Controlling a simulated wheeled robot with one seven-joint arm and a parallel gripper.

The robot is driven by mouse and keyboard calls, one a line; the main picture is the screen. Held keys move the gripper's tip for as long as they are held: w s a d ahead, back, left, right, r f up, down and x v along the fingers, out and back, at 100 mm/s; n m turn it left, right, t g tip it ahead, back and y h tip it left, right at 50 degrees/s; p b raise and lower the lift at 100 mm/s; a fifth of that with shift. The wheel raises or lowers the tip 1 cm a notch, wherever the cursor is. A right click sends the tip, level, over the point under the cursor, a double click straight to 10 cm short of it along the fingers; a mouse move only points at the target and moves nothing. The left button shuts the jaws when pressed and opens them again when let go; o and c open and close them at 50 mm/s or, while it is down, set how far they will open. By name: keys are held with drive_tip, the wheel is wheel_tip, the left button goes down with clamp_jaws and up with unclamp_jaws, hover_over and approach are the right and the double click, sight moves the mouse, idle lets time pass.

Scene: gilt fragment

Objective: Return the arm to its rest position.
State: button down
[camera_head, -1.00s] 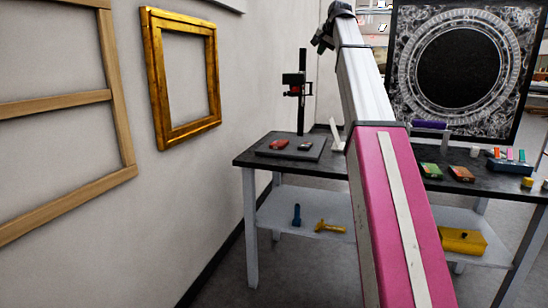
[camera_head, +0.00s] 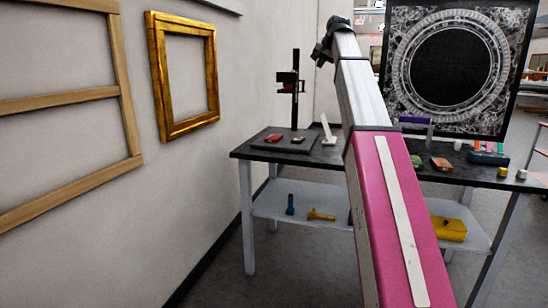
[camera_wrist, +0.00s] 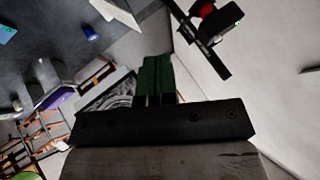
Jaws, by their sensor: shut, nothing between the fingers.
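My gripper (camera_wrist: 156,75) shows in the wrist view as a dark bar with two green fingers side by side, shut and empty. In the head view my pink and silver arm runs up and away through the middle, with its dark wrist end (camera_head: 335,38) raised above the workbench's level. The fingers cannot be made out there. In the wrist view the fingers are clear of the bench and touch nothing visible.
A dark-topped workbench (camera_head: 250,153) with a lower shelf stands ahead, bearing a black stand (camera_head: 295,90) and small coloured items. A gilt frame (camera_head: 160,80) and a wooden frame (camera_head: 131,120) hang on the left wall. A large round-patterned panel (camera_head: 515,80) stands behind the bench.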

drive_tip(key=s+f+n+g+h, duration=0.15)
drive_tip(key=s+f, duration=0.35)
drive_tip(key=f, duration=1.6)
drive_tip(key=s+f+n+g, duration=0.1)
drive_tip(key=s+f+g, duration=0.3)
drive_tip(key=f, duration=1.8)
drive_tip(key=s+f+n+g+h, duration=0.1)
drive_tip(key=s+f+n+g, duration=0.1)
drive_tip(key=s+f, duration=2.6)
drive_tip(key=shift+s+a+f+n+g, duration=0.35)
drive_tip(key=shift+f+g, duration=0.1)
drive_tip(key=shift+f, duration=0.3)
